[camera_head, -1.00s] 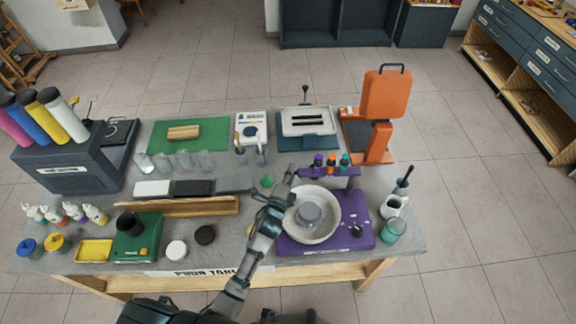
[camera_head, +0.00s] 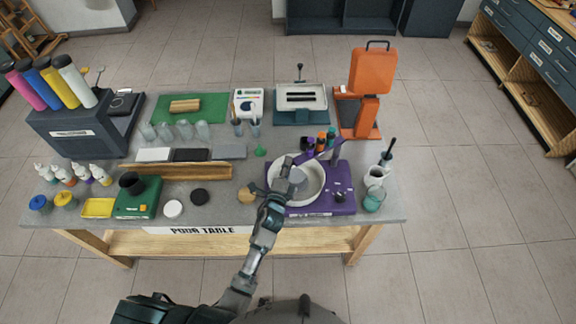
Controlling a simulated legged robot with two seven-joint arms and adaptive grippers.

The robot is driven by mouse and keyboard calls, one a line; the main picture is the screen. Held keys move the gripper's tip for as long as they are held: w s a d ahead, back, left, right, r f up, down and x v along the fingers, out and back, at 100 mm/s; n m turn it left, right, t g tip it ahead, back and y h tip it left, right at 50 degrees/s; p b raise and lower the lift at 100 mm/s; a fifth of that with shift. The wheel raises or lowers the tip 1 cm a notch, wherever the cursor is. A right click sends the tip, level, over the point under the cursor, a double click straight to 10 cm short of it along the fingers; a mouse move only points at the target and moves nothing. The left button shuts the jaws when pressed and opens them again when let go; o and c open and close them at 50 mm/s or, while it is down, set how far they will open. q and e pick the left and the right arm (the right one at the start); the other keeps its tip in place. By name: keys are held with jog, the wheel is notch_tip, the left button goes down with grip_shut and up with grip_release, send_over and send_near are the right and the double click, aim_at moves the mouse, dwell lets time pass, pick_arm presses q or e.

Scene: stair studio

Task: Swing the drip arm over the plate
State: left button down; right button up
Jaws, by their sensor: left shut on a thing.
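The purple pour machine (camera_head: 337,199) stands at the right front of the table. Its white basin (camera_head: 318,199) holds a small grey round plate (camera_head: 297,179). The purple drip arm (camera_head: 326,155) carries several small bottles and slants from its post down-left over the basin's back rim. My left gripper (camera_head: 286,168) reaches in over the basin's left side. It is shut on the drip arm's free left end; the fingers partly hide the contact. The bottles are behind the plate in the picture, not directly above it. My right gripper is not in view.
A glass cup (camera_head: 374,199) and white jug (camera_head: 376,176) stand right of the machine. A wooden trough (camera_head: 180,171), dark puck (camera_head: 199,196) and tan disc (camera_head: 246,194) lie to the left. An orange press (camera_head: 369,88) stands behind.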

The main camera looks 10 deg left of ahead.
pick_arm(q)
jog(key=shift+s+d+f, duration=0.1)
jog(key=shift+f, duration=0.35)
jog(key=c, duration=1.2)
grip_release()
jog(key=shift+o, duration=1.2)
jog(key=shift+s, duration=0.1)
jog(key=shift+d+r, duration=0.15)
jog(key=shift+r, duration=0.1)
jog(key=s, duration=1.2)
jog(key=shift+a, duration=0.35)
